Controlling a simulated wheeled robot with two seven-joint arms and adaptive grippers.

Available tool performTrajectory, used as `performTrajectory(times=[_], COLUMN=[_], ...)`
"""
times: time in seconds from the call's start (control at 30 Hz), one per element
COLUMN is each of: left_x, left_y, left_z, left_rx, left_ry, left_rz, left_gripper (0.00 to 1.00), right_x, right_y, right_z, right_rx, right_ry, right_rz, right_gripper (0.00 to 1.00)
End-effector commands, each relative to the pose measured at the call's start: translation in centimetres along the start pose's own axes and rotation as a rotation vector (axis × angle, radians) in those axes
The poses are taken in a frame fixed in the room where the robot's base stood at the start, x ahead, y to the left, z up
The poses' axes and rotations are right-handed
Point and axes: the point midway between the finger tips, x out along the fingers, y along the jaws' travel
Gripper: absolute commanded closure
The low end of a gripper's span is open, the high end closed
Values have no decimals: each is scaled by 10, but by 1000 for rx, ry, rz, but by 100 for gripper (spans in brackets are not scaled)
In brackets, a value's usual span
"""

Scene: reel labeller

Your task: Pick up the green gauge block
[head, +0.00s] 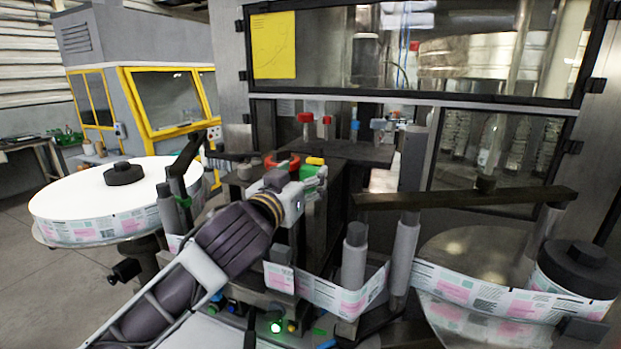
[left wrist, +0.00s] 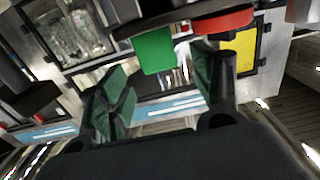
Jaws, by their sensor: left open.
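The green gauge block (left wrist: 155,51) shows in the left wrist view just beyond my left gripper, roughly between the two fingers and apart from them. In the head view a small green patch, which seems to be the block (head: 308,172), shows at the tip of my left gripper (head: 303,189), partly hidden by it. My left gripper is open and empty; its dark green finger pads (left wrist: 165,78) stand apart in the left wrist view. My right gripper is out of view.
A red part (left wrist: 222,21) sits beside the block, and a red ring-shaped part (head: 282,163) and a yellow piece (head: 315,161) are near the gripper. Rollers (head: 354,258) with label web stand to the right. A large white reel (head: 75,195) is at the left.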

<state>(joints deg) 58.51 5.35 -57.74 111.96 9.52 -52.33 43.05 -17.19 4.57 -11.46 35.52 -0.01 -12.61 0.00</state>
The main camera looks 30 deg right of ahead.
Motion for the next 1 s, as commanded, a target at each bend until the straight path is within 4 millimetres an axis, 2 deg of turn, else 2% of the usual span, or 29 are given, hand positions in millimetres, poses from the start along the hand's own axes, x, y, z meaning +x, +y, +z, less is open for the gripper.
performTrajectory(times=[0.27, 0.8, 1.0], left_x=[4, 46, 52], left_y=[0, 0, 0], left_z=[0, 0, 2], left_rx=[0, 0, 0], left_ry=[0, 0, 0], left_rz=[1, 0, 1], left_gripper=[35, 35, 35], right_x=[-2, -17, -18], right_y=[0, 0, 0], right_z=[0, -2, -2], right_rx=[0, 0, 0], right_ry=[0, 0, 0], right_rz=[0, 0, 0], right_gripper=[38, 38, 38])
